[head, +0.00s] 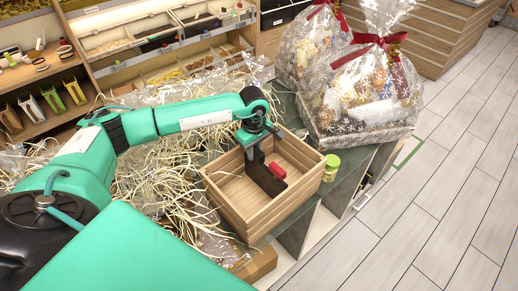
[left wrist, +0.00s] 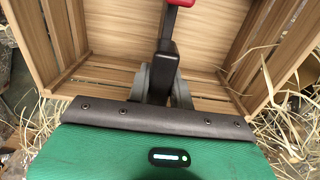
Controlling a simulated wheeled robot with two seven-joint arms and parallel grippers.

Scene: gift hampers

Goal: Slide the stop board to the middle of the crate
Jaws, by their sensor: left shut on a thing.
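The light wooden crate (head: 283,209) stands on the counter, open at the top; its slatted inside fills much of the left wrist view (left wrist: 110,85). The dark stop board (head: 266,181) stands upright across the inside, roughly midway, with a red piece (head: 278,170) on it. In the left wrist view the board (left wrist: 165,50) shows nearly edge-on, with the red piece cut by the top edge. My left gripper (head: 256,151) reaches down into the crate. Its grey fingers (left wrist: 160,84) are shut on the end of the stop board. My right gripper is not in view.
Straw and clear wrap (head: 165,170) lie left of the crate. A green-lidded jar (head: 331,166) stands close to its right side. Wrapped hampers with red bows (head: 365,85) stand behind it. Shelves with trays (head: 165,40) line the back. Open floor (head: 455,190) lies at right.

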